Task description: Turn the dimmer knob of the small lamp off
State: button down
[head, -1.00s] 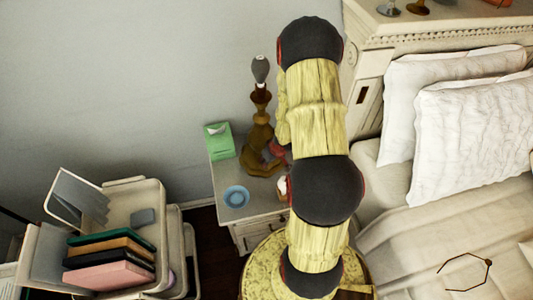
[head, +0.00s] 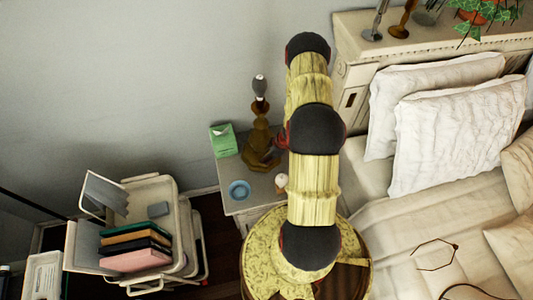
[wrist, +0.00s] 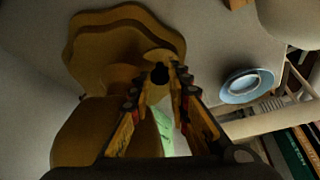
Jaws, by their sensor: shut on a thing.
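The small lamp (head: 259,140) stands upright on the nightstand in the head view, with a brown-gold stepped body and a grey bulb on top, without a shade. In the wrist view its scalloped base (wrist: 90,42) and part of its rounded body (wrist: 85,135) show close up at left. A small dark round dimmer knob (wrist: 158,74) sits at the lamp base, in front of a gold disc. My gripper (wrist: 159,76) has its two fingertips on either side of the knob, shut on it. In the head view my arm hides most of the gripper.
The nightstand (head: 243,207) also holds a green tissue box (head: 223,140), a blue dish (head: 239,190) and a small pale-topped object (head: 281,182). A cart (head: 150,197) with books is at left. The bed with pillows (head: 455,125) is at right.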

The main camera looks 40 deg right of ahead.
jog(key=shift+n+p, duration=0.6)
jog(key=shift+p, duration=0.2)
jog(key=c, duration=1.7)
grip_release()
jog(key=shift+f+b, duration=0.1)
jog(key=shift+b, duration=0.35)
